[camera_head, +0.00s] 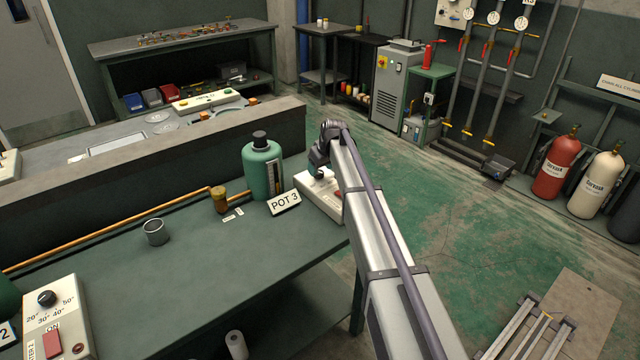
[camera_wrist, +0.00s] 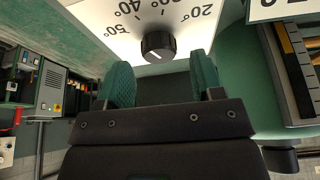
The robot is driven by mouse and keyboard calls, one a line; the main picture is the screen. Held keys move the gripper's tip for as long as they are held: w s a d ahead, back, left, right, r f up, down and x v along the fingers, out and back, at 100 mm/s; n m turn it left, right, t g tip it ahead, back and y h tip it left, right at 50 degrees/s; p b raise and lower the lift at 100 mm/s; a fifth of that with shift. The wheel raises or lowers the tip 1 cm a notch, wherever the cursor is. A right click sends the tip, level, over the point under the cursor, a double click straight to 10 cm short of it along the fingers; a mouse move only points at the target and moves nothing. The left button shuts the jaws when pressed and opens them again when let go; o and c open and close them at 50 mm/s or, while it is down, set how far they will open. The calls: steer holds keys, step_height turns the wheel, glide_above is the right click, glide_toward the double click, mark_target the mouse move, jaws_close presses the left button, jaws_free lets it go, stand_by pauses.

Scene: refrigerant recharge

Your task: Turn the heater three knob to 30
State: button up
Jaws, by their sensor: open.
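The heater three control box (camera_head: 318,205) is a pale box beside the POT 3 sign, partly hidden behind my arm. In the wrist view its white face (camera_wrist: 105,18) carries upside-down numbers from 20° to 50° around a round black knob (camera_wrist: 158,46). A short white mark shows on the knob; I cannot tell which number it marks. My gripper (camera_wrist: 161,80) is open and empty, its two green fingers just short of the knob, one to each side and apart from it. In the head view my gripper is mostly hidden behind the wrist above the box.
A green pot (camera_head: 262,165) stands left of the box, with the POT 3 sign (camera_head: 285,203) in front. A small brown jar (camera_head: 219,200) and a metal cup (camera_head: 155,232) stand farther left on the green table (camera_head: 230,270). Another heater box (camera_head: 62,315) is at lower left.

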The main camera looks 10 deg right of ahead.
steer(key=b+x, duration=0.1)
steer(key=x, duration=0.1)
steer(key=shift+w+f, duration=0.1)
steer(key=shift+f, duration=0.25)
steer(key=shift+r, duration=0.2)
steer(key=shift+c, duration=0.2)
steer(key=c, duration=0.8)
steer(key=shift+c, duration=0.2)
steer(key=shift+m, duration=0.3)
steer(key=m+h, duration=0.1)
steer(key=m, duration=0.2)
steer(key=shift+a+t, duration=0.1)
steer(key=shift+t, duration=0.2)
steer(key=shift+m+h, duration=0.9)
steer(key=shift+m, duration=1.2)
